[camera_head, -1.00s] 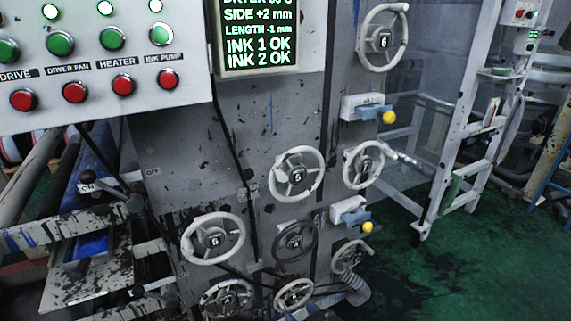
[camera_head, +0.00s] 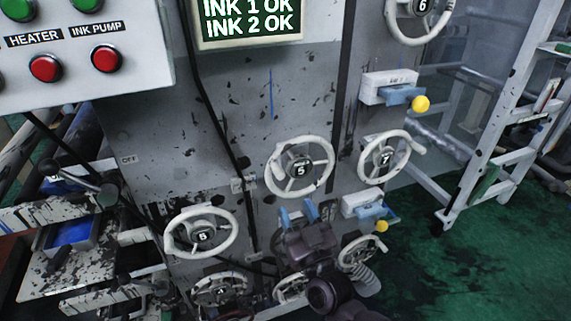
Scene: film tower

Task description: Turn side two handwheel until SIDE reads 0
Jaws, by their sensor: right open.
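Several pale handwheels are on the grey machine face. One with a hub label like 5 (camera_head: 300,170) is in the centre, and one like 7 (camera_head: 386,159) is to its right. Another wheel (camera_head: 202,236) is lower left, and one (camera_head: 222,290) is below it. I cannot tell which is side two. My right gripper (camera_head: 298,213) is open, its two blue fingertips apart just below the centre wheel's rim. My left gripper is not in view.
A white box with a yellow-knobbed blue lever (camera_head: 400,92) sits right of the centre wheel, and a similar one (camera_head: 366,211) sits lower. A button panel (camera_head: 80,50) is at upper left. A white frame (camera_head: 490,140) stands right, with open green floor (camera_head: 470,260).

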